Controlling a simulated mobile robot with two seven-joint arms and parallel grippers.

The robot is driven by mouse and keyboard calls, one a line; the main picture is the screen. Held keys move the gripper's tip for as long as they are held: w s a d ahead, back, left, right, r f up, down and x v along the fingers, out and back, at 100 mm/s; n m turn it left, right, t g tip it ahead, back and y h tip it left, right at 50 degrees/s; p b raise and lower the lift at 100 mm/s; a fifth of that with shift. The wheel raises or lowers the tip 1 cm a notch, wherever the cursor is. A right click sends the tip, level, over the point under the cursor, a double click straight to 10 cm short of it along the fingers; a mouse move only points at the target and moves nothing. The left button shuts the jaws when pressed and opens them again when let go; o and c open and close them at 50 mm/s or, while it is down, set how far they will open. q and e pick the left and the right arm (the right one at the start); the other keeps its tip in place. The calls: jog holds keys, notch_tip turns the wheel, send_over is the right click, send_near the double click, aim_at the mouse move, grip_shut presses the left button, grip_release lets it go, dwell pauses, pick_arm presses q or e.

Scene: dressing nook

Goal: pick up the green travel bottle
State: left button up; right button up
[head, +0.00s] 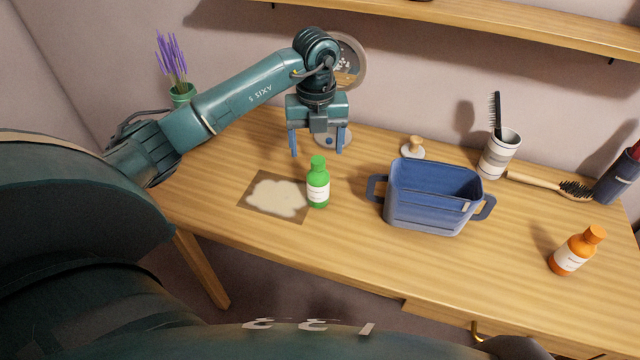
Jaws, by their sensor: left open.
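The green travel bottle (318,184) stands upright on the wooden table, with a green cap and a white label. It is at the right edge of a brown mat with a cream patch. My left gripper (317,153) is open and points down behind the bottle, near the back of the table. Its two blue fingers are spread apart with no object visibly held. The bottle's cap shows just in front of and below the gap between the fingers. My right gripper does not show.
A blue two-handled bin (432,213) stands right of the bottle. An orange bottle (577,251) is at the right. A striped cup (499,155) with a comb, a wooden brush (548,185) and a round mirror (351,62) are along the back. The brown mat (252,208) lies left of the bottle.

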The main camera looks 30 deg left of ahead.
aim_at(318, 160)
pick_arm(q)
notch_tip(318, 160, down, 8)
jog(key=shift+w+r+p, duration=0.1)
jog(key=shift+p, duration=0.4)
jog(key=c, duration=1.4)
